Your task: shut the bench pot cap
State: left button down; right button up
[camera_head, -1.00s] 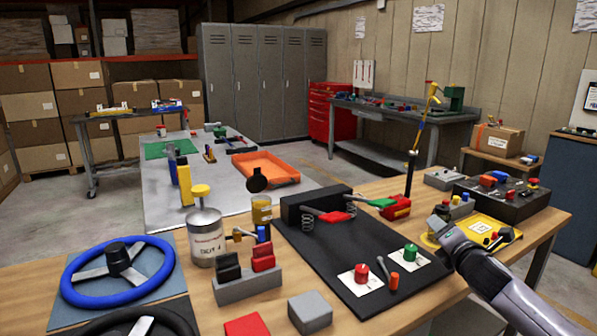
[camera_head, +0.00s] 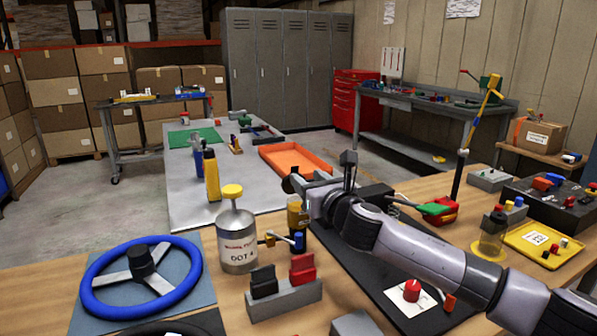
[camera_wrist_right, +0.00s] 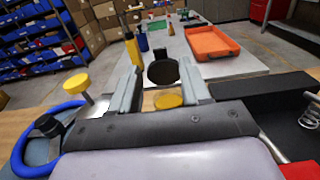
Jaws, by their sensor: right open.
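The bench pot (camera_head: 296,213) is a small amber jar on the wooden bench, right of the white DOT 4 can. Its round black cap (camera_head: 289,183) stands raised, tilted up above the mouth. My right gripper (camera_head: 322,175) is beside the pot, open, and hides part of it in the head view. In the right wrist view the black cap (camera_wrist_right: 163,72) shows upright between the two open fingers (camera_wrist_right: 162,85), with the yellow pot mouth (camera_wrist_right: 168,101) below it. I cannot tell if a finger touches the cap. My left gripper is not in view.
The DOT 4 can (camera_head: 236,240) with a yellow knob stands close left. A grey block with black and red pieces (camera_head: 284,298) is in front. My right arm crosses a black mat (camera_head: 372,275). A grey table with an orange tray (camera_head: 300,165) lies beyond.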

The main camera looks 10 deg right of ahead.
aim_at(295, 168)
jog(key=shift+x, duration=2.7)
